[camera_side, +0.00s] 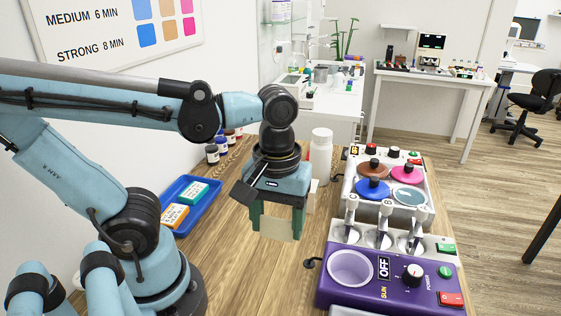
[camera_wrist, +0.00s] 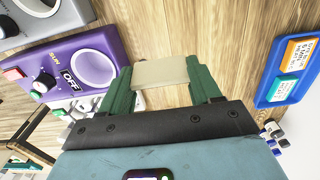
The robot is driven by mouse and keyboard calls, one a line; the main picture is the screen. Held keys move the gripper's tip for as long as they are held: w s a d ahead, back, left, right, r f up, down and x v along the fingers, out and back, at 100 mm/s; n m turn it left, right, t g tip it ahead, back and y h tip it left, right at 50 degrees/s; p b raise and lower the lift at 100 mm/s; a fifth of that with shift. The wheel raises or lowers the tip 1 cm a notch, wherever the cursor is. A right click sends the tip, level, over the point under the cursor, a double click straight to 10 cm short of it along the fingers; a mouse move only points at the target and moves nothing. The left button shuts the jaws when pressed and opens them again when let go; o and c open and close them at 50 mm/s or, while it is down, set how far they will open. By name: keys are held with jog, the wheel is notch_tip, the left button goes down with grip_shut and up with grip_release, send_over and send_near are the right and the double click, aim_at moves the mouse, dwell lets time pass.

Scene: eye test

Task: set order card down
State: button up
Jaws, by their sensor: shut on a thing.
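The order card (camera_side: 278,228) is a small plain beige card with no writing on the side I see. My gripper (camera_side: 277,218) points down with its green fingers shut on the card's two side edges. The card also shows between the fingers in the wrist view (camera_wrist: 160,72). It is over bare wooden table (camera_side: 240,265), between the blue tray and the purple machine. I cannot tell whether its lower edge touches the table.
A blue tray (camera_side: 203,207) with an orange and a teal labelled item stands left. A purple machine (camera_side: 393,290) marked OFF is at the right, with a white unit with coloured discs (camera_side: 428,218) behind. A white bottle (camera_side: 320,155) and small dark jars (camera_side: 212,154) stand behind my gripper.

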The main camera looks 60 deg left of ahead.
jog(key=s+d+f, duration=0.1)
jog(key=s, duration=0.1)
send_over(261, 247)
notch_tip(261, 247, down, 7)
jog(key=shift+f, duration=2.15)
jog(key=shift+f, duration=0.2)
jog(key=o, duration=1)
jog(key=shift+r, duration=0.2)
